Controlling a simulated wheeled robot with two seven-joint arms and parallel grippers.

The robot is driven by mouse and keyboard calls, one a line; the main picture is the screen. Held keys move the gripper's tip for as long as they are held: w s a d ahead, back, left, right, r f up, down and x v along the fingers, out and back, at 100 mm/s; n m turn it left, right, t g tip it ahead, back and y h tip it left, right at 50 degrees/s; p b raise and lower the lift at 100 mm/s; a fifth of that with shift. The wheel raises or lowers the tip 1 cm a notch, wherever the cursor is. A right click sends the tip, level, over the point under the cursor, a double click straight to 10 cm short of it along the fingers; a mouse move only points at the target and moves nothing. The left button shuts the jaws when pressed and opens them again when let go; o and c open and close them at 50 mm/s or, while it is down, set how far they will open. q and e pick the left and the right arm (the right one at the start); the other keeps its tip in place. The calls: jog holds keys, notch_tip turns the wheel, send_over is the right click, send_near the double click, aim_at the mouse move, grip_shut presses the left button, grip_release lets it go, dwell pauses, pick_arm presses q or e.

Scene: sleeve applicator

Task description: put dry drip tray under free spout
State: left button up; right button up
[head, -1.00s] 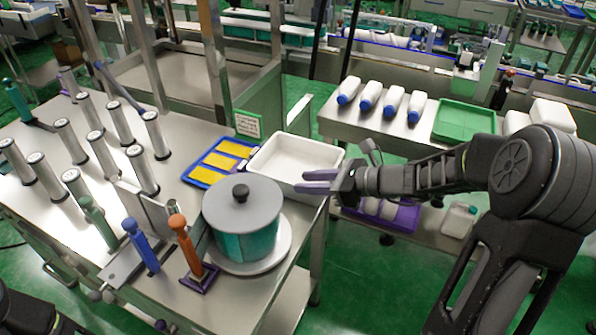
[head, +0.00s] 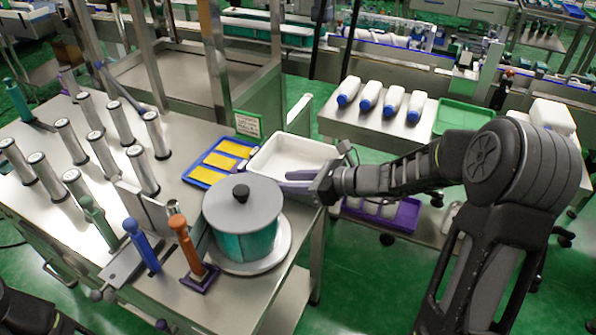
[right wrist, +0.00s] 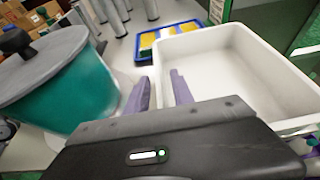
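A white rectangular tray (head: 296,146) sits at the right end of the steel table; its inside looks empty. It also shows in the right wrist view (right wrist: 240,68). My right gripper (head: 286,181) reaches in from the right, at the tray's near side by the pot. In the right wrist view the purple fingers (right wrist: 160,84) stand apart, one on each side of the tray's near left wall as far as I can tell. I cannot tell whether they touch it. No spout is clearly identifiable. My left gripper is not in view; only part of my left arm shows at bottom left.
A teal pot with grey lid (head: 243,220) stands on a round plate close to the gripper. A blue tray with yellow pieces (head: 219,162) lies left of the white tray. Several metal cylinders (head: 70,142) and upright handled tools (head: 141,245) occupy the table's left and front.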

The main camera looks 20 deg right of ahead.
grip_shut()
dwell(1.3)
